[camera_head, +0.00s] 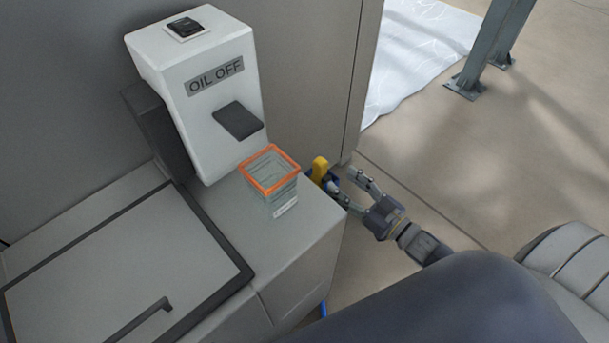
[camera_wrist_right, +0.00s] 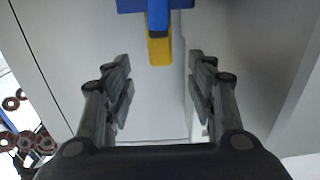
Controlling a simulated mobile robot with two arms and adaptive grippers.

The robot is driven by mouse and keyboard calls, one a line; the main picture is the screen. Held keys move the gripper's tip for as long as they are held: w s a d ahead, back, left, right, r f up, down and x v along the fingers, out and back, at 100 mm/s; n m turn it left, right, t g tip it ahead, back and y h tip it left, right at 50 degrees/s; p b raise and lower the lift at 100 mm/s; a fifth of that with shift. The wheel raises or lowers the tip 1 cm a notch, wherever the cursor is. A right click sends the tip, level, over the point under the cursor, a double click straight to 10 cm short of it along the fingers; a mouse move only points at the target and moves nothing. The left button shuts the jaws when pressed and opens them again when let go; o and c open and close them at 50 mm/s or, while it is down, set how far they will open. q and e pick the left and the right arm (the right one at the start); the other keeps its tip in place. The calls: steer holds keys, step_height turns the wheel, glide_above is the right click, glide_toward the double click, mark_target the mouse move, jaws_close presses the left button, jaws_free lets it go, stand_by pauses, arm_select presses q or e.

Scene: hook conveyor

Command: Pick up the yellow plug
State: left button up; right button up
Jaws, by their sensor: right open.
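The yellow plug (camera_head: 319,170) sits at the right side of the grey cabinet, by its top edge, with blue parts around its lower end. In the right wrist view the yellow plug (camera_wrist_right: 159,51) is at the top centre, beneath a blue part (camera_wrist_right: 157,14). My right gripper (camera_head: 347,186) is open and empty, just right of the plug in the head view. In the wrist view its two fingers (camera_wrist_right: 160,82) stand apart, with the plug ahead between their lines and not touched. My left gripper is not in view.
A clear container with an orange rim (camera_head: 271,189) stands on the cabinet top (camera_head: 235,215) beside the plug. A white "OIL OFF" unit (camera_head: 205,90) stands behind it. Grey metal posts (camera_head: 487,50) and a white sheet (camera_head: 420,45) are at the back right. Floor lies open to the right.

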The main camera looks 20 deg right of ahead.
mark_target(325, 165)
steer(key=b+x, duration=0.1)
steer(key=x, duration=0.3)
steer(key=shift+w+a, duration=0.1)
steer(key=b+x, duration=0.1)
steer(key=x, duration=0.1)
steer(key=r+x, duration=0.1)
steer(key=x, duration=0.2)
steer(key=shift+b, duration=0.4)
steer(key=shift+w, duration=0.15)
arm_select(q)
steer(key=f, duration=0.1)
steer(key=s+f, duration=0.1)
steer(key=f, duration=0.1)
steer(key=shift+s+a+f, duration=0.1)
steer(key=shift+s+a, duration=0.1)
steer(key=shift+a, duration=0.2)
arm_select(e)
steer(key=shift+r, duration=0.15)
jaws_close()
